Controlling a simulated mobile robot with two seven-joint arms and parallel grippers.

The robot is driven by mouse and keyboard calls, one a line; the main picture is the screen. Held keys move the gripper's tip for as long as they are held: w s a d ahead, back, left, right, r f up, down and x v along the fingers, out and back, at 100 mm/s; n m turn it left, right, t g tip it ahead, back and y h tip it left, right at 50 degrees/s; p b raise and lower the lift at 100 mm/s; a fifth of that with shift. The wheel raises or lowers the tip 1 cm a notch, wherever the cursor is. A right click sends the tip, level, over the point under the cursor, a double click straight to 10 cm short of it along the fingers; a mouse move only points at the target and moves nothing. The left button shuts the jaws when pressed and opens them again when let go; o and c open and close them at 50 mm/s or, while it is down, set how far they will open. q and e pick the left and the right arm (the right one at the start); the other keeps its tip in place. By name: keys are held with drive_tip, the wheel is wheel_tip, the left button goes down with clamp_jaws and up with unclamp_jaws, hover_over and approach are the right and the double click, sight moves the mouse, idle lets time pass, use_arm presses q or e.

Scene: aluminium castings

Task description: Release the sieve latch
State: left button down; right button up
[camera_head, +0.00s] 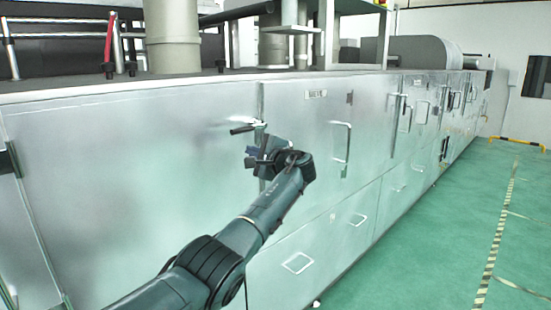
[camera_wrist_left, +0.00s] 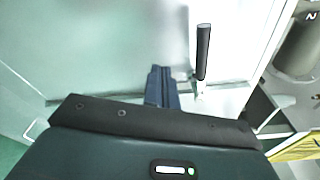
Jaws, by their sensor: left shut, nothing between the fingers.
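The latch (camera_head: 243,129) shows in the head view as a short handle with a black grip, beside the seam of a metal cabinet door. In the left wrist view the black grip of the latch (camera_wrist_left: 203,52) stands on a bright metal base, right of the fingers. My left gripper (camera_head: 252,157) is just below the latch in the head view. In the left wrist view my left gripper (camera_wrist_left: 161,88) has its blue-grey fingers together, with nothing between them. A gap shows between the fingers and the grip; contact cannot be seen. My right gripper is out of view.
The long metal cabinet (camera_head: 130,150) fills the left and middle. A door handle (camera_head: 348,142) sticks out right of my left gripper. Pipes and a red lever (camera_head: 109,35) stand on top. The green floor (camera_head: 430,230) at the right is clear.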

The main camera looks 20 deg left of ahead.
use_arm(q)
drive_tip(key=b+v, duration=0.1)
drive_tip(key=v, duration=0.6)
drive_tip(key=shift+w+d+r, duration=0.2)
drive_tip(key=shift+r, duration=0.05)
drive_tip(key=s+d+f+m+t+h, duration=0.1)
drive_tip(key=d+f+h, duration=0.15)
drive_tip(key=f, duration=0.75)
drive_tip(key=s+d+f+t+h, duration=0.1)
drive_tip(key=f+h, duration=0.2)
drive_tip(key=f, duration=0.7)
drive_tip(key=s+d+f+h, duration=0.2)
drive_tip(key=s+f, duration=0.2)
drive_tip(key=f, duration=0.4)
drive_tip(key=s+d+f+h, duration=0.2)
drive_tip(key=s+f+h, duration=0.1)
drive_tip(key=s+f, duration=0.3)
drive_tip(key=s+d+f+n+h+p, duration=0.1)
drive_tip(key=s+d+f+n+h, duration=0.25)
drive_tip(key=s+f, duration=0.7)
drive_tip(key=s+d+r+n+h, duration=0.2)
drive_tip(key=s, duration=0.7)
drive_tip(key=s+d+r+n+h, duration=0.1)
drive_tip(key=s+d+n+h, duration=0.1)
drive_tip(key=s, duration=0.7)
drive_tip(key=shift+r+n, duration=0.35)
drive_tip(key=shift+n, duration=0.2)
